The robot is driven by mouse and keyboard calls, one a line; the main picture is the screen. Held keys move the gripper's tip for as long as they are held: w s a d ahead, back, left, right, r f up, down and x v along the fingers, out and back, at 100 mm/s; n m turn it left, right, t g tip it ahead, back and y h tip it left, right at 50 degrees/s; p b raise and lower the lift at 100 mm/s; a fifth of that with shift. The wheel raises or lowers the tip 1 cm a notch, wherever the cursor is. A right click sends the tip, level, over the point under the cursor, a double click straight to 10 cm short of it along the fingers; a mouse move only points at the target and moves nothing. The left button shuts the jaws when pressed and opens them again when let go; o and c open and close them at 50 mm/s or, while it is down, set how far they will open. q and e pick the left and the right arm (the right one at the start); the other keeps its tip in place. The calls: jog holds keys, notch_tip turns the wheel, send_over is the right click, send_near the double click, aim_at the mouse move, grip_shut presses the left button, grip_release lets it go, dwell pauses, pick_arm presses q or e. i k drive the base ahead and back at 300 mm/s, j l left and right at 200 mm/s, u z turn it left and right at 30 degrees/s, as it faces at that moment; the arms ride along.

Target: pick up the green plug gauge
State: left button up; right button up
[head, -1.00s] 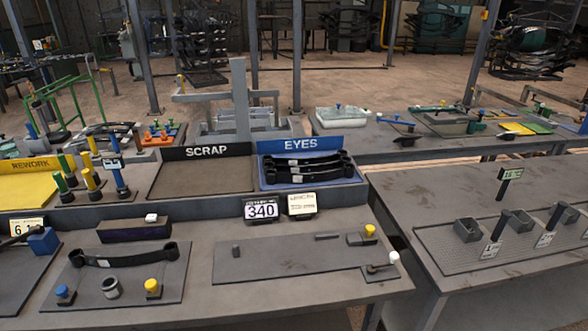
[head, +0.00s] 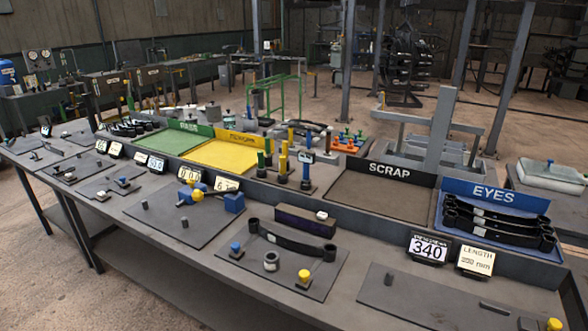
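Two slim upright plug gauges with green upper parts stand close together on the raised back ledge, left of the scrap tray. The nearer green plug gauge (head: 261,161) has a dark lower part. The other green gauge (head: 268,148) stands just behind it. Yellow plug gauges (head: 283,160) stand directly to their right, and a blue gauge (head: 306,172) with a small display stands further right. Neither of my grippers is in view, so nothing shows near the gauges.
The yellow tray (head: 215,152) lies left of the gauges and the scrap tray (head: 375,204) right. In front are small signs, a dark box (head: 305,222) and a fixture plate (head: 325,284) with a leaf spring. The blue eyes tray (head: 455,232) holds springs.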

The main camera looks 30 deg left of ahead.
aim_at(260, 168)
jog(key=j+u, duration=0.4)
jog(key=j, duration=0.2)
jog(key=j+u, duration=0.35)
jog(key=j, duration=0.3)
